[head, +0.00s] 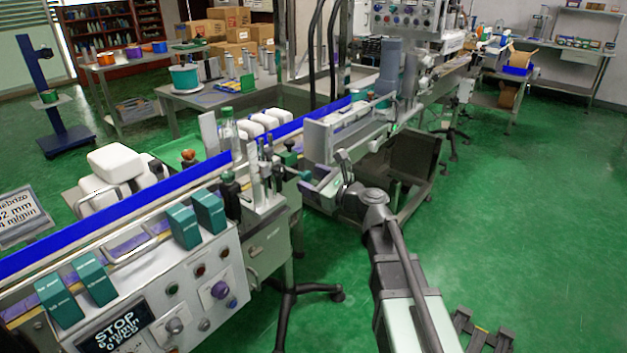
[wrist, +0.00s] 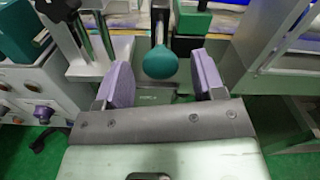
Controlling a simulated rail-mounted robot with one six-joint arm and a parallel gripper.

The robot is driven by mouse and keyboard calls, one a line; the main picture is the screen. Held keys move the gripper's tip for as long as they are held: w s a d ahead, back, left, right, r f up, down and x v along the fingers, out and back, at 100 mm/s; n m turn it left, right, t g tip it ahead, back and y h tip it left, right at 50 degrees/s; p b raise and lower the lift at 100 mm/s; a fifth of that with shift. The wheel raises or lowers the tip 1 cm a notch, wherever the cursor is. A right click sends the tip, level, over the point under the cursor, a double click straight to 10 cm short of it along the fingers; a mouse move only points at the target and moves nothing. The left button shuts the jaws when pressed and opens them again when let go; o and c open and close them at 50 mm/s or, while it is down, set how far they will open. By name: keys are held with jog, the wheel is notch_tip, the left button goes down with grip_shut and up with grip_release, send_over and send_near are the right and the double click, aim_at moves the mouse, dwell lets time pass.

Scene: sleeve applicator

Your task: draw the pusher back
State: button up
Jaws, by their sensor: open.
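The pusher shows in the wrist view as a rounded teal knob (wrist: 161,62) on the end of a metal rod. In the head view a small teal knob (head: 304,175) sticks out to the right from the machine's side. My gripper (wrist: 152,80) is open, with one purple-padded finger on each side of the knob and gaps between pads and knob. The knob lies between the fingers toward their tips and does not look gripped. In the head view my gripper (head: 322,176) is small and partly hidden by my wrist, close to the knob.
A control panel (head: 190,308) with buttons and a screen stands at the left front. A blue conveyor (head: 120,215) runs behind, with white bottles (head: 115,162) near it. A grey guard (wrist: 262,45) lies right of my gripper. Green floor is open on the right.

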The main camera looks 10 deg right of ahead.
jog(key=v, duration=1.1)
jog(key=s+f+n+g+h, duration=1.25)
jog(key=s+f+n, duration=0.4)
jog(key=n, duration=0.85)
notch_tip(320, 180, up, 18)
jog(key=a+p, duration=0.1)
jog(key=p, duration=1.8)
jog(key=shift+w+a+r+g, duration=0.25)
jog(key=shift+w+g, duration=0.1)
jog(key=shift+w, duration=0.15)
